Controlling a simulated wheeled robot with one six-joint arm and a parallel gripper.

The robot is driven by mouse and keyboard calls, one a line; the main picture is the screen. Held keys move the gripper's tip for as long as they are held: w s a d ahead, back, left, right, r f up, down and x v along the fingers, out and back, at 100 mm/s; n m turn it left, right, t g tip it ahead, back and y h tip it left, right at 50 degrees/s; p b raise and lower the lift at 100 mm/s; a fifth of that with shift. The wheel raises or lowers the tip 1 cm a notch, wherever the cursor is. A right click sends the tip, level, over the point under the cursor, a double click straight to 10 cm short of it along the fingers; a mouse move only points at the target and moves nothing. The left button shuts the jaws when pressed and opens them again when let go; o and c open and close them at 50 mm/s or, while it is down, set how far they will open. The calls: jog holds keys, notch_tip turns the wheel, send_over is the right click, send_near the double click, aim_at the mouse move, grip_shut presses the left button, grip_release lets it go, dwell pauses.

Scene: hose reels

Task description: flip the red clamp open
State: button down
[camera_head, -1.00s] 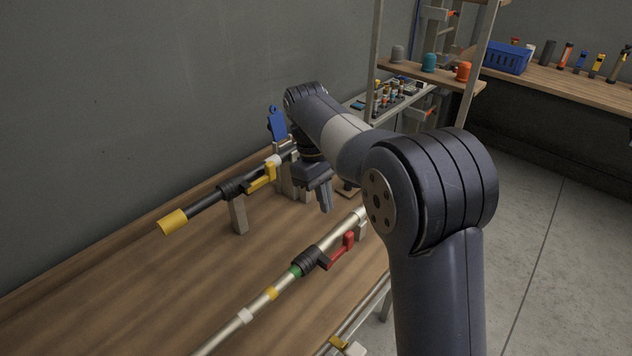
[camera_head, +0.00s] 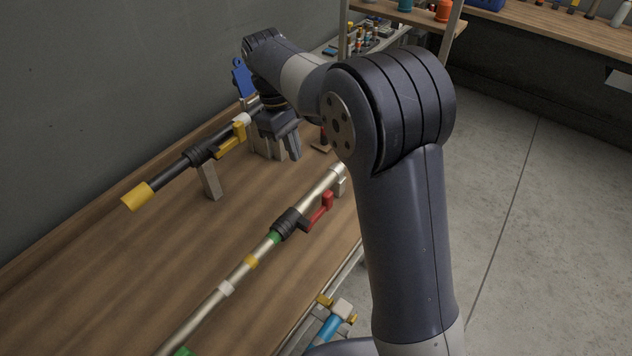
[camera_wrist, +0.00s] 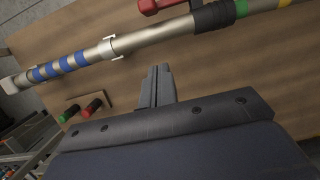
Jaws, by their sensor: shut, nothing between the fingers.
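The red clamp (camera_head: 320,208) is a lever on a black collar (camera_head: 290,222) around a pale metal pole (camera_head: 232,276) above the workbench. The lever lies close along the pole's right side. In the wrist view the red clamp (camera_wrist: 158,5) is cut by the top edge, beside the black collar (camera_wrist: 214,15). My gripper (camera_head: 293,152) is shut and empty, pointing down above the bench, behind and left of the red clamp. In the wrist view my gripper (camera_wrist: 158,72) shows its fingers together, apart from the pole and short of the clamp.
A dark pole with a yellow end (camera_head: 137,196) and a yellow clamp (camera_head: 232,138) stands on wooden supports at the left. A small holder with red (camera_wrist: 93,106) and green-ended pieces is on the bench. A shelf stands behind. Bare bench lies between the poles.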

aim_at(316, 195)
jog(key=s+d+f, duration=0.1)
jog(key=f, duration=0.1)
jog(key=s+d+f+p, duration=0.1)
jog(key=f, duration=0.2)
jog(key=s+d+f, duration=0.1)
jog(key=d+f, duration=0.1)
jog(key=shift+s+f, duration=0.1)
jog(key=shift+f, duration=0.1)
jog(key=shift+s+d+f, duration=0.1)
jog(key=shift+s+d, duration=0.2)
jog(key=shift+d, duration=0.05)
